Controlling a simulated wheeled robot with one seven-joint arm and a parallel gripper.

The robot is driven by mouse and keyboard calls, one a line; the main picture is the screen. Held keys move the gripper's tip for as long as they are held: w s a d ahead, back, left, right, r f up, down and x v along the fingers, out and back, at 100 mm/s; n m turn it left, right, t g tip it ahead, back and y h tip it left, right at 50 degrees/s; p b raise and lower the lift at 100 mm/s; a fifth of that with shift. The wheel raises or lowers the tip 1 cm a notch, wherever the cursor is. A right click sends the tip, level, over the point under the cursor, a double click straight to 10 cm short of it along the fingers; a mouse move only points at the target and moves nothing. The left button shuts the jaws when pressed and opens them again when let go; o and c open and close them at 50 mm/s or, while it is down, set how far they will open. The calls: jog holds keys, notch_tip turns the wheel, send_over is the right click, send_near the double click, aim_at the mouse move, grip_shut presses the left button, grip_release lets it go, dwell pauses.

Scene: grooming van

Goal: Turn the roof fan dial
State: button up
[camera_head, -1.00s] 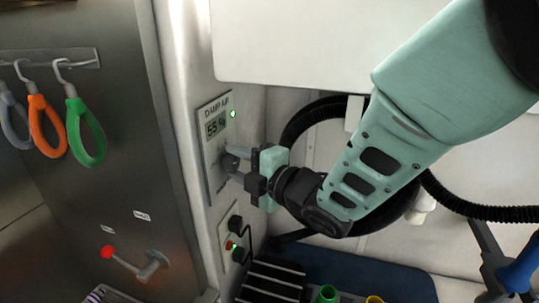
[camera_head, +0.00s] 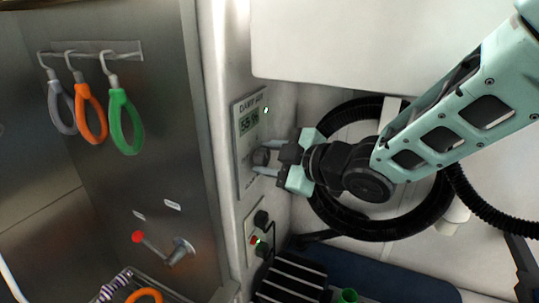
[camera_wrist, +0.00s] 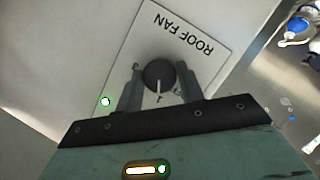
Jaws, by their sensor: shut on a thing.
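The roof fan dial (camera_wrist: 158,75) is a dark round knob with a pale pointer line, on a light panel (camera_wrist: 205,28) lettered "ROOF FAN" in the wrist view. In the head view the dial (camera_head: 261,156) sits below a small display reading about 55 %, on a plate headed "DAMP AIR" with a green light. My gripper (camera_wrist: 158,88) has one finger on each side of the dial and is shut on it. In the head view my gripper (camera_head: 268,158) reaches the panel from the right. The marks around the dial are partly hidden by the fingers.
Grey, orange and green loops (camera_head: 126,122) hang on a rail at left. A red-knobbed lever (camera_head: 138,237) is lower left. A coiled black hose (camera_head: 352,110) lies behind my arm.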

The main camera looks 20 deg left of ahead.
dwell(0.4)
jog(key=o, duration=1)
jog(key=shift+c, duration=0.2)
jog(key=b+v, duration=0.4)
jog(key=v, duration=1.3)
jog(key=shift+d, duration=0.25)
